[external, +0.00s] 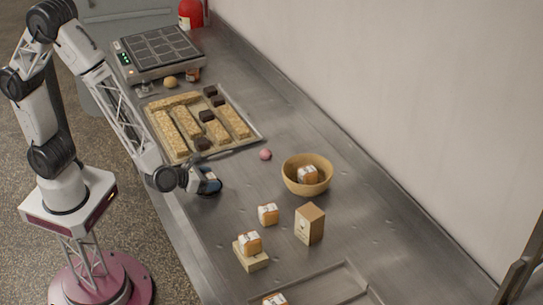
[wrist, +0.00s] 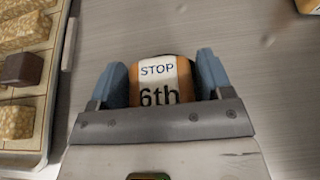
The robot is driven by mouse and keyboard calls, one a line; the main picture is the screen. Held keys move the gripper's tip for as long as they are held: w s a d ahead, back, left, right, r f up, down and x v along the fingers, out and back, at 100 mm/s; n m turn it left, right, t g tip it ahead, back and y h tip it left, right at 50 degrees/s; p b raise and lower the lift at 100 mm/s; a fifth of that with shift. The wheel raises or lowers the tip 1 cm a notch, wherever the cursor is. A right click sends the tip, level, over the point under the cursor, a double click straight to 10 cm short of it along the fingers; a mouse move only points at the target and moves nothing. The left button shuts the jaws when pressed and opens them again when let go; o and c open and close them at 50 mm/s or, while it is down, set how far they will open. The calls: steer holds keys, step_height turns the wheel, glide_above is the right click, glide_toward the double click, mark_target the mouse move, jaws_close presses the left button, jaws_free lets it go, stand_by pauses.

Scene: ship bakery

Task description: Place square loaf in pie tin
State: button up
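A small orange-brown square loaf with a white band reading "STOP 6th" (wrist: 158,82) sits between the blue fingers of my gripper (wrist: 161,78) in the wrist view. Both fingers appear to press its sides. In the external view my gripper (external: 208,183) is low over the steel counter, right of the tray of bars; the loaf is mostly hidden there. Similar banded loaves stand on the counter (external: 268,214), on a pale block (external: 251,259), and at the bottom edge (external: 275,299). A round tan bowl (external: 291,181) holds another. I cannot clearly identify a pie tin.
A tray of bars and dark cubes (external: 255,138) lies beside my gripper. A pink ball (external: 265,154) is near the bowl. A tan carton (external: 309,224) stands right of the loaves. A shallow metal tray (external: 365,285) lies at the front. A wall borders the counter's right.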

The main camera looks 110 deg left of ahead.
steer(key=shift+o, duration=0.9)
steer(key=shift+r, duration=0.45)
steer(key=shift+s+d+r, duration=0.15)
steer(key=v, duration=1.1)
steer(key=shift+s+d, duration=0.2)
steer(key=shift+r, duration=0.15)
